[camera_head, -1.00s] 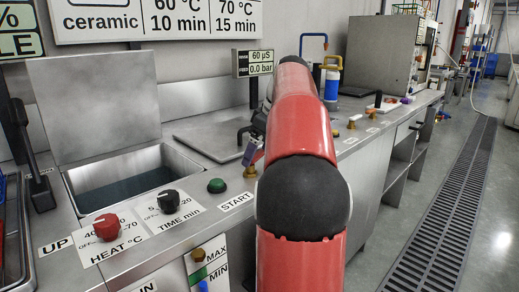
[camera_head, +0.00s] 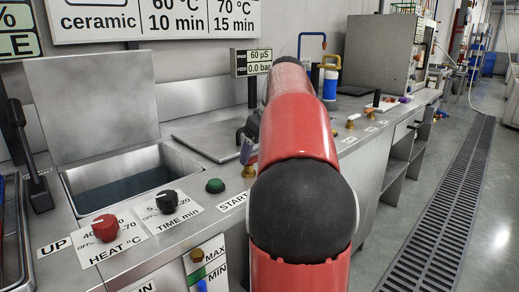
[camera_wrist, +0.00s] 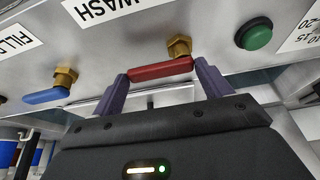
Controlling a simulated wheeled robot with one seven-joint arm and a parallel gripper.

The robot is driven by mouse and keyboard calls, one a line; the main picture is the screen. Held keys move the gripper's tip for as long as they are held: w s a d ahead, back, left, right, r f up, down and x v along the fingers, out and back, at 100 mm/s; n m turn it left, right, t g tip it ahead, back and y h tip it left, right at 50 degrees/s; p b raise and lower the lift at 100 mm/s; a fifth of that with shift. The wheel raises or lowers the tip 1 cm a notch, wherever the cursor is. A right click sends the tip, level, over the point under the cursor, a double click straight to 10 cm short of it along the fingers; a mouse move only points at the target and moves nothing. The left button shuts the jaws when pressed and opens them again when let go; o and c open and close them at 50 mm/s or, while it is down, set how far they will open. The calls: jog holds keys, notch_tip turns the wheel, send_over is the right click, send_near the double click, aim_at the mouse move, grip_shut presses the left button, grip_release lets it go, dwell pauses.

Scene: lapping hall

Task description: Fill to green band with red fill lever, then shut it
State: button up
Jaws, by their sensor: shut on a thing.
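A red lever (camera_wrist: 160,70) on a brass valve (camera_wrist: 178,47) lies between the two purple fingers of my gripper (camera_wrist: 162,78) in the wrist view. The gripper is shut on it. A WASH label (camera_wrist: 97,8) is above it to the left. In the head view my gripper (camera_head: 249,148) is at the counter's front, partly hidden by my red arm. The level gauge with the MAX and MIN label (camera_head: 212,252) is on the front panel. Its green band (camera_head: 197,275) is visible, with blue (camera_head: 202,286) below it at the picture's edge. The open tank (camera_head: 128,188) holds dark liquid.
A green button (camera_wrist: 254,35) is to the right. The heat knob (camera_head: 105,228) and time knob (camera_head: 167,201) are near the tank. The floor at right is clear.

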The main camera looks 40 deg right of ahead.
jog(key=o, duration=1.4)
jog(key=p+v, duration=0.1)
jog(key=v, duration=0.6)
jog(key=shift+s+r+p, duration=0.15)
jog(key=shift+r+p, duration=0.15)
jog(key=shift+r, duration=0.1)
jog(key=shift+s, duration=0.1)
